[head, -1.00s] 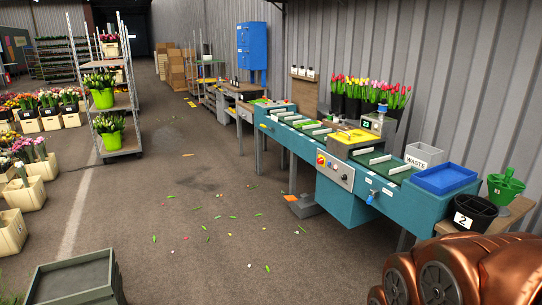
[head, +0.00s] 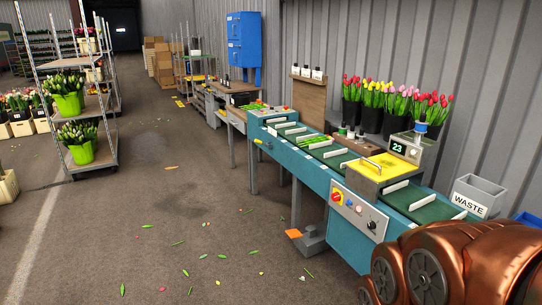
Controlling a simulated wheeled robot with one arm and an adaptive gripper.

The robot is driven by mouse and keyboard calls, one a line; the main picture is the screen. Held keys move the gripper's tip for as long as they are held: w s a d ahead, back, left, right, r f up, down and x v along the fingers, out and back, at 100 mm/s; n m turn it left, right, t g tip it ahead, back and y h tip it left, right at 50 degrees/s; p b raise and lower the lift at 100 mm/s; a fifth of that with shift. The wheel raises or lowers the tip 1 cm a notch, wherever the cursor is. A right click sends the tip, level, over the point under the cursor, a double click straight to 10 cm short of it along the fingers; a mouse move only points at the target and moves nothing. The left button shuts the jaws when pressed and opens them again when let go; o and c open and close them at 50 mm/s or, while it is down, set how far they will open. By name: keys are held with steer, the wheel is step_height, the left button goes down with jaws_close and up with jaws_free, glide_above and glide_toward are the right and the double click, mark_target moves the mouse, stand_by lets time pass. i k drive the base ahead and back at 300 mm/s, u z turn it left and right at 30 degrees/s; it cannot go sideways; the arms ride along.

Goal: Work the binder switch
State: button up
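The teal binder machine (head: 318,172) stands along the right wall with a green flighted belt on top. A grey control panel on its front holds a yellow-backed red rotary switch (head: 337,197), small buttons and a black knob (head: 371,225). Which of these is the binder switch I cannot tell for sure. A yellow cover (head: 377,172) with a handle sits above the panel, and a small display (head: 398,147) beside it reads 23. My copper-coloured arm fills the lower right corner, close to the panel's right end. My gripper is not in view.
A grey WASTE bin (head: 479,195) and a blue tray edge (head: 530,221) are at the right. Tulips in black buckets (head: 371,120) stand behind the machine. An orange pedal (head: 293,234) is on the floor. A trolley (head: 106,140) stands left; the floor between has scattered leaves.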

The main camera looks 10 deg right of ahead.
mark_target(335, 198)
steer(key=u, duration=0.3)
steer(key=i, duration=2)
steer(key=u, duration=0.35)
